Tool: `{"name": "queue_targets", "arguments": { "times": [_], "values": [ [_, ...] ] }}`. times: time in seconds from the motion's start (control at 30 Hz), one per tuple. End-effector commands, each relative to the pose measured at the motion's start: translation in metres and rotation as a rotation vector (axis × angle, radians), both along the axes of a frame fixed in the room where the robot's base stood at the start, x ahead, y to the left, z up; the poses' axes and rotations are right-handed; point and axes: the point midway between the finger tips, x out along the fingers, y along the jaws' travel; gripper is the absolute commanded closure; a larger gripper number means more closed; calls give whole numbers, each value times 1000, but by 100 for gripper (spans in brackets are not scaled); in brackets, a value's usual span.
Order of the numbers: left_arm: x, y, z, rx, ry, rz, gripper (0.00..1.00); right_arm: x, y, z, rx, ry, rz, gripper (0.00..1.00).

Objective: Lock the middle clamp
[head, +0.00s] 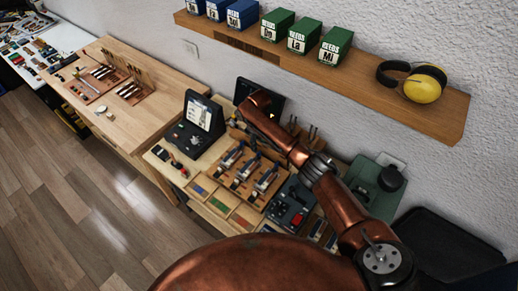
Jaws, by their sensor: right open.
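A wooden fixture on the workbench carries a row of three clamps with blue parts. The middle clamp (247,168) stands between one clamp (231,156) to its upper left and another (266,181) to its lower right. The clamps are small here, and I cannot tell whether the middle one's handle is open or locked. My right arm reaches in from the lower right, behind the clamps. My right gripper (239,127) is mostly hidden and small, at the back of the fixture. It is open and appears apart from the middle clamp. My left gripper is not in view.
A tablet screen (199,112) stands left of the fixture, and a dark screen (258,97) is behind my arm. Coloured trays (220,203) lie in front. A dark device (291,206) sits right. A shelf (440,107) with boxes and earmuffs (424,86) hangs above.

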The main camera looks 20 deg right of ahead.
Motion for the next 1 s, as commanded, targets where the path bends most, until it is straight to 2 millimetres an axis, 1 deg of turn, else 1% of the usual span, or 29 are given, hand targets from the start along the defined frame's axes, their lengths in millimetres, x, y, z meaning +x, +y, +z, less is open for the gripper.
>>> {"name": "queue_targets", "arguments": {
  "times": [0.03,0.1,0.2,0.33,0.5,1.0],
  "values": [
    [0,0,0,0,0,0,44,1,0,11,1,-3,1,58],
    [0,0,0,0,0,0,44,1,0,25,0,-2,1,58],
    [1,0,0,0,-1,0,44,1,0,40,1,-1,-1,58],
    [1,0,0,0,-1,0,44,0,0,53,0,0,-1,58],
    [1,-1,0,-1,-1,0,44,0,0,59,0,0,-1,58],
    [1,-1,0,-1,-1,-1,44,0,0,58,-1,1,0,58]
  ]
}}
